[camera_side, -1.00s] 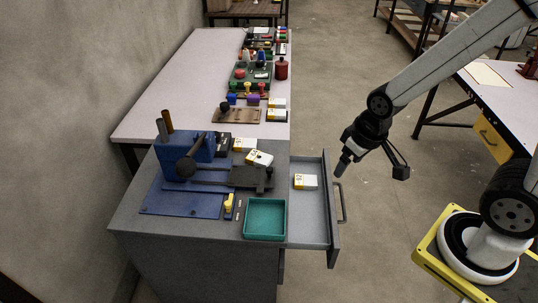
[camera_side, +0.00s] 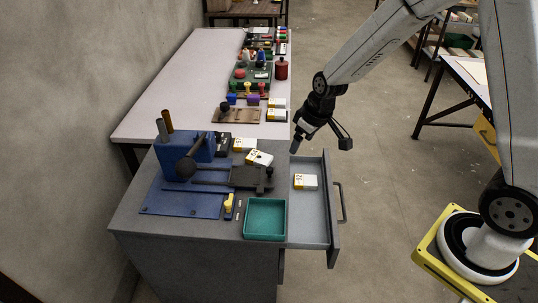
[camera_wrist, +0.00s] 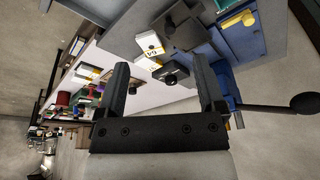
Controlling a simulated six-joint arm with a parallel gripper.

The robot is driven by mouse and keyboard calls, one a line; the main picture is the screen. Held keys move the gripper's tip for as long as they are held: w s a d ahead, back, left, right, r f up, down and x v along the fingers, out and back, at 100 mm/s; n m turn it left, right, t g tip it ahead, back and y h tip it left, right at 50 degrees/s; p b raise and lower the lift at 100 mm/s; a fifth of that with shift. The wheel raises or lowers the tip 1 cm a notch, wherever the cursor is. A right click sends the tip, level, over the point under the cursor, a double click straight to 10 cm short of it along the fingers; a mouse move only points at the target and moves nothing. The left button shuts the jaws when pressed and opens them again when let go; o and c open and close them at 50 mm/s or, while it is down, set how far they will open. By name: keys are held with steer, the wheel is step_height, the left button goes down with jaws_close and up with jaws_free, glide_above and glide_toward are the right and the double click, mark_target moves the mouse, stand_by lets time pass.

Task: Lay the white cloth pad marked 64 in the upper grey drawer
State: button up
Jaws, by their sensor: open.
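The white cloth pad with a yellow band marked 64 (camera_wrist: 150,42) shows in the wrist view, beyond and between my finger tips. It appears to be the tilted pad (camera_side: 259,158) by the dark grey clamp in the side view, where its number is too small to read. The upper grey drawer (camera_side: 309,225) is pulled open at the cabinet's right side. Another white and yellow pad (camera_side: 305,181) lies inside it. My gripper (camera_side: 294,148) is open and empty, in the air near the drawer's far end. Both fingers (camera_wrist: 162,72) show spread apart in the wrist view.
A second pad (camera_side: 244,144) lies behind the tilted one, beside a black block (camera_side: 223,141). The blue press (camera_side: 184,149) with its ball lever and a green tray (camera_side: 264,219) crowd the cabinet top. The drawer's front part is empty.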

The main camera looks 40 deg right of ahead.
mark_target(260, 157)
steer(key=w+f, duration=0.3)
steer(key=w, duration=0.2)
steer(key=w+d+f+n, duration=0.1)
steer(key=w+f, duration=0.3)
steer(key=w, duration=0.1)
steer(key=w+f+n+t+y, duration=0.1)
steer(key=w+f, duration=0.2)
steer(key=w, duration=0.2)
steer(key=shift+d+f, duration=0.25)
steer(key=shift+d, duration=0.15)
steer(key=shift+x, duration=1.3)
steer(key=shift+f, duration=0.1)
steer(key=shift+x, duration=2.45)
steer(key=c, duration=1)
steer(key=shift+c, duration=0.2)
steer(key=shift+r, duration=0.2)
